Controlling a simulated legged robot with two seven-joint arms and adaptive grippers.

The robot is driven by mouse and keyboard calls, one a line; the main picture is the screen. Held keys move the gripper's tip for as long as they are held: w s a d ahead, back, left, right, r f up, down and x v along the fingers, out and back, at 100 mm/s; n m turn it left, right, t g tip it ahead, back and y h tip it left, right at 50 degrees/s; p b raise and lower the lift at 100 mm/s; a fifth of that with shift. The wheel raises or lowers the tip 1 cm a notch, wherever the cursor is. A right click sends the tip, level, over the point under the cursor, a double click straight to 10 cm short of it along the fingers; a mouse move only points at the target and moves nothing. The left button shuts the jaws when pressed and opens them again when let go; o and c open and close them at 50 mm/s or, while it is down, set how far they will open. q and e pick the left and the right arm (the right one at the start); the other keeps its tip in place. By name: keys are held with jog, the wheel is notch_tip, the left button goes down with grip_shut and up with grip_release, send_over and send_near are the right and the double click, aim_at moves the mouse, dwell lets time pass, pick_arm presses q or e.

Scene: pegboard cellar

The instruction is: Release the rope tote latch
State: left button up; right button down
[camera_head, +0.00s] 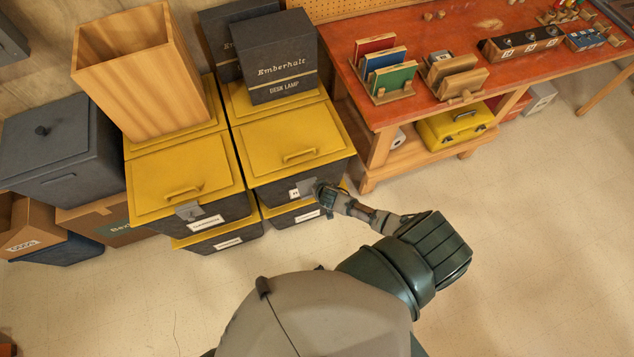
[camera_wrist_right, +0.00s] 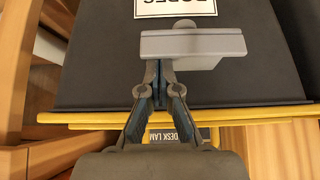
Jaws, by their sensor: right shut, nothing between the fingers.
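The rope tote is a dark grey bin with a yellow lid (camera_head: 275,140), second from the left in the upper row of totes. Its front wall (camera_wrist_right: 90,60) carries a white label ending in "ROPES" (camera_wrist_right: 175,7), upside down in the right wrist view. Its pale grey latch (camera_head: 306,187) is on the front below the lid; it also shows in the wrist view (camera_wrist_right: 195,45). My right gripper (camera_wrist_right: 160,72) is shut and empty, its tips at the latch's lid-side edge and partly hidden by it. I cannot tell whether they touch. My left gripper is not in view.
A red-topped workbench (camera_head: 430,120) stands to the right. The floor (camera_head: 520,230) in front is clear.

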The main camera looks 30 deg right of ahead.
jog(key=shift+s+f, duration=0.2)
jog(key=shift+f, duration=0.25)
jog(key=shift+a, duration=0.1)
jog(key=shift+s+f, duration=0.3)
jog(key=shift+w, duration=0.15)
